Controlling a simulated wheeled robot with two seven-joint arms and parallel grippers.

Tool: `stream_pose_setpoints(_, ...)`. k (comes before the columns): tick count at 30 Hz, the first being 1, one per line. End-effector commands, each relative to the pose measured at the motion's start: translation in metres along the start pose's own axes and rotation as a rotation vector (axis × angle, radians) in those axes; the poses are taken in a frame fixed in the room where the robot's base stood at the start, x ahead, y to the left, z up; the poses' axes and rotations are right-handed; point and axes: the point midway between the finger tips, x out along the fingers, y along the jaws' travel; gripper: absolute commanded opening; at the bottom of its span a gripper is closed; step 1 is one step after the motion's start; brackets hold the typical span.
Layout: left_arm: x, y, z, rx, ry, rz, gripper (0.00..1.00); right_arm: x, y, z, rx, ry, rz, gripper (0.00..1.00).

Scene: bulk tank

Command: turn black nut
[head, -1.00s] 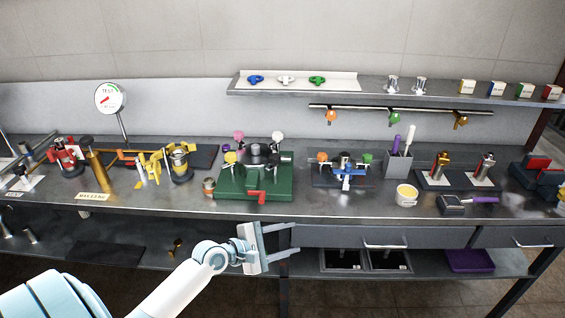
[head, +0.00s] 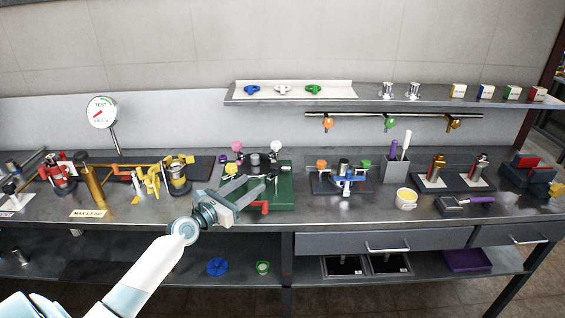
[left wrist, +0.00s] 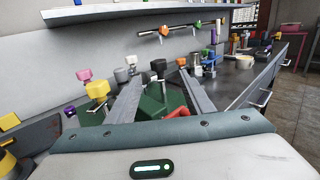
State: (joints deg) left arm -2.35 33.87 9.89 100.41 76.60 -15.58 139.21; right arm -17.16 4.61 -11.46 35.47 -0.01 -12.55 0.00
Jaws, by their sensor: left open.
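The green fixture (head: 285,192) stands on the steel bench, with pink, white, yellow and purple knobs around dark round parts. A dark cylindrical part (head: 254,159) at its middle looks like the black nut; I cannot be sure which dark part is the nut. My left gripper (head: 254,184) is open and empty at the front left of the fixture, its fingers pointing toward it. In the left wrist view the fingers (left wrist: 160,80) spread over the green base (left wrist: 153,108), with dark knobs beyond and between the tips. No contact can be made out. My right gripper is not in view.
A red handle (head: 259,207) sticks out at the fixture's front, close under the gripper. A blue-and-orange fixture (head: 343,183) stands to the right, a brass cylinder (head: 92,186) to the left. A shelf (head: 290,97) hangs above. Bench between the fixtures is clear.

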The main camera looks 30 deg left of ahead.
Motion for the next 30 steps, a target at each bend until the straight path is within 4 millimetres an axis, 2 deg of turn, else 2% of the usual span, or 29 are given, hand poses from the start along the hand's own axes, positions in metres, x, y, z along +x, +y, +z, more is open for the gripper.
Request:
stream_pose_setpoints(5,0.003,0.0,0.0,0.001,0.0,0.0,0.47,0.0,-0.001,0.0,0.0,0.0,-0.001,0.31)
stream_pose_setpoints(11,0.017,0.0,0.001,0.002,0.0,0.0,0.47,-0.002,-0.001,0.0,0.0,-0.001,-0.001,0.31)
stream_pose_setpoints(30,0.109,0.0,-0.001,0.003,0.0,0.0,0.47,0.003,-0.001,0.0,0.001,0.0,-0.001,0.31)
